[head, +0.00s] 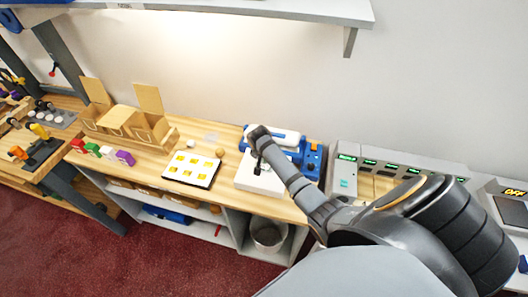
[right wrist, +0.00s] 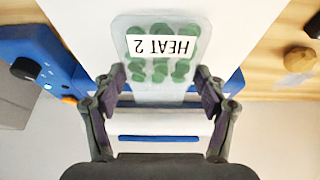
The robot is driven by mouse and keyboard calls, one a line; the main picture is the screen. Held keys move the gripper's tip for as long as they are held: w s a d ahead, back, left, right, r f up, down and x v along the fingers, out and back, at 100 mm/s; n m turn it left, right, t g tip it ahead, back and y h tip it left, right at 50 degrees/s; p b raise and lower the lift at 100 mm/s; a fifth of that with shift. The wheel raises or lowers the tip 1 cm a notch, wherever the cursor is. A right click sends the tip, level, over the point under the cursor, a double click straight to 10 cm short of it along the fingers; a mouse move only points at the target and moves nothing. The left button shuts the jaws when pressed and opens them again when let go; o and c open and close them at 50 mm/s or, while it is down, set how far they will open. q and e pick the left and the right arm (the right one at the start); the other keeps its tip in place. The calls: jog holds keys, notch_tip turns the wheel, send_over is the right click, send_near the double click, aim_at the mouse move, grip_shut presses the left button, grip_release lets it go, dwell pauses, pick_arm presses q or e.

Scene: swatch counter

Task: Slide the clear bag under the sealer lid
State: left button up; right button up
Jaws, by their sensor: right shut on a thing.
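The clear bag (right wrist: 160,80) holds several green discs and a white "HEAT 2" label, which reads upside down in the right wrist view. My right gripper (right wrist: 161,78) is shut on it, with a finger at each side. The bag is over the white plate (right wrist: 78,18) of the sealer; its height above the plate is unclear. The blue sealer (head: 313,158) with its white lid (head: 285,136) stands at the back of the counter. The lid (right wrist: 160,121) shows below the bag in the wrist view. In the head view my right gripper (head: 258,150) hides most of the bag.
A white card with yellow squares (head: 191,170) lies left of the sealer. Small colored blocks (head: 108,152) and a wooden box (head: 128,124) are farther left. A round wooden piece (right wrist: 298,59) lies beside the plate. Grey units with green displays (head: 385,168) stand to the right.

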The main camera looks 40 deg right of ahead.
jog(key=shift+w+d+b, duration=0.4)
jog(key=shift+w+d, duration=0.4)
jog(key=shift+d, duration=0.15)
jog(key=shift+f, duration=0.15)
jog(key=o, duration=1.2)
jog(key=shift+o, duration=0.2)
jog(key=v, duration=1.2)
